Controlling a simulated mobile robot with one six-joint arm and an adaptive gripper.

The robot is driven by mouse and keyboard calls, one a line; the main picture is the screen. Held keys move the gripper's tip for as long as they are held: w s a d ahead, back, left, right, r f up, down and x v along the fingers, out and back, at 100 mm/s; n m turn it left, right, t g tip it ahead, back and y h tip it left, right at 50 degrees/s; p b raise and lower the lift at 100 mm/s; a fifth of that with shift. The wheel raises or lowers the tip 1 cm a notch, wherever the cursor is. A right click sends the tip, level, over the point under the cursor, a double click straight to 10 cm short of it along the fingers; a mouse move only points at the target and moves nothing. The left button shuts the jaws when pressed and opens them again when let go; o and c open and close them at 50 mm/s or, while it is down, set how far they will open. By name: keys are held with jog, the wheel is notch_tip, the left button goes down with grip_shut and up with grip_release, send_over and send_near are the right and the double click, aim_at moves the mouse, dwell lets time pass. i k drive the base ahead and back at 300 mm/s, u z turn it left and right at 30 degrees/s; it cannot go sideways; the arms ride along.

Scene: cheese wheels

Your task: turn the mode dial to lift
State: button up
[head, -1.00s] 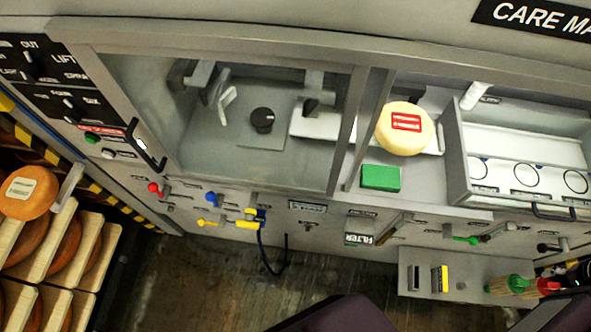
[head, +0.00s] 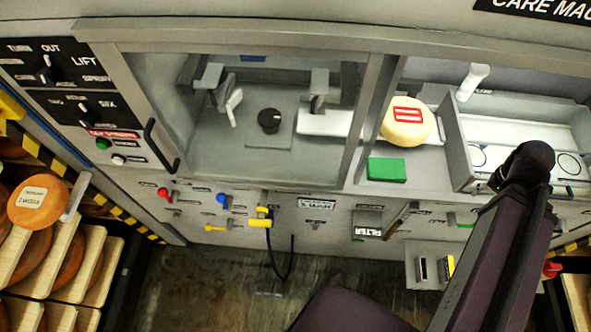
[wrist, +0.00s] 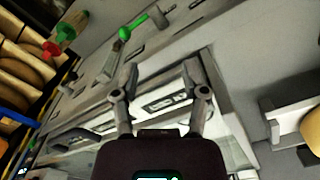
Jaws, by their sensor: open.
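The mode dial (head: 47,74) is a dark knob on a black panel at the upper left in the head view. Words around it include TURN, OUT and LIFT (head: 83,60), with LIFT at its upper right. Its pointer seems to face up toward OUT, but it is too small to be sure. My gripper (wrist: 158,75) shows in the wrist view, open with nothing between its fingers, over the machine's front near a labelled plate. It is far from the dial. My arm (head: 500,235) rises at the right in the head view; I cannot make out the fingers there.
A second dial (head: 78,105) sits below the mode dial. A black handle (head: 160,145) stands out to its right. Shelves with orange cheese wheels (head: 35,204) stand at left.

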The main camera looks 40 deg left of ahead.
aim_at(49, 75)
jog(key=u, duration=0.3)
jog(key=k, duration=1.55)
jog(key=u, duration=0.7)
jog(key=i, duration=0.95)
